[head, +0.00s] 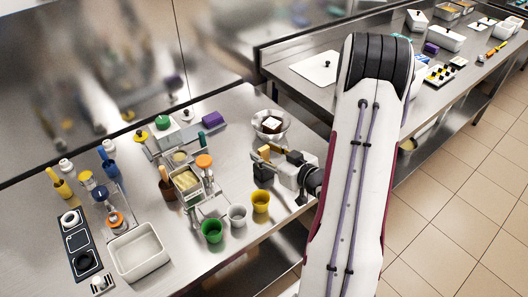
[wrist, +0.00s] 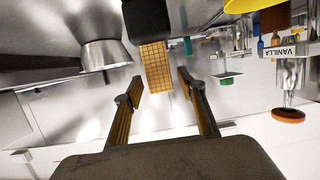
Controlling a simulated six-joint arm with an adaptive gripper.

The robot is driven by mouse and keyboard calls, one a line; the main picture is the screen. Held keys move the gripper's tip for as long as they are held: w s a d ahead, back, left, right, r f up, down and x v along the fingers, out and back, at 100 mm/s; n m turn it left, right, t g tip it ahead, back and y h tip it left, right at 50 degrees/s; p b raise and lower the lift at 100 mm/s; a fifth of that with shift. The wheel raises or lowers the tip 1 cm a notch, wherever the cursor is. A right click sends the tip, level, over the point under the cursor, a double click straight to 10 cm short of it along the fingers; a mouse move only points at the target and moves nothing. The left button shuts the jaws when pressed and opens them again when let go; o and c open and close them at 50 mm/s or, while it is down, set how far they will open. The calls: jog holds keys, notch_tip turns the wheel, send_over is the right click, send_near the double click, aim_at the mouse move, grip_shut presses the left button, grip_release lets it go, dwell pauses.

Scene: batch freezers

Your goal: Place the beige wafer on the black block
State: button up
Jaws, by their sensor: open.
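The beige wafer (wrist: 156,62) has a grid pattern and stands upright. In the wrist view, which looks inverted, one end meets the black block (wrist: 147,18); I cannot tell whether it rests on the block or in a slot. In the head view the wafer (head: 264,151) shows above the dark block (head: 263,171). My gripper (wrist: 159,79) is open, one finger on each side of the wafer's free end, with visible gaps and no clear contact. My gripper (head: 266,158) partly hides wafer and block in the head view.
A metal bowl (head: 284,130) with a brown-and-white item stands just behind my gripper. Yellow (head: 261,201), white (head: 237,216) and green (head: 212,231) cups stand in front. Left are a metal caddy, several bottles and a white tray (head: 163,254). Bare steel counter lies behind the block.

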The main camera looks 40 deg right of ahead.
jog(key=v, duration=0.6)
jog(key=shift+s, duration=0.1)
jog(key=shift+r, duration=0.1)
dwell(0.6)
jog(key=shift+w+r+n+g+h, duration=0.2)
jog(key=shift+w+r+n+g, duration=0.1)
jog(key=shift+w+g, duration=0.2)
jog(key=shift+w+r+n+g+h, duration=0.2)
jog(key=shift+w+r+g, duration=0.1)
jog(key=shift+w+g, duration=0.15)
jog(key=g+h, duration=0.3)
send_near(266, 149)
notch_tip(266, 149, up, 4)
jog(key=w, duration=0.3)
jog(key=s+a+r+m+g, duration=0.1)
jog(key=s+a+r+g, duration=0.1)
jog(key=s+a+r, duration=0.3)
jog(key=s+a+r+g+y, duration=0.1)
jog(key=s+a+r, duration=0.1)
jog(key=s+a, duration=0.5)
jog(key=s+a+r+g+y, duration=0.1)
jog(key=s+a+r+y, duration=0.1)
jog(key=s+a, duration=0.5)
jog(key=a, duration=0.3)
jog(key=shift+s+a+y, duration=0.3)
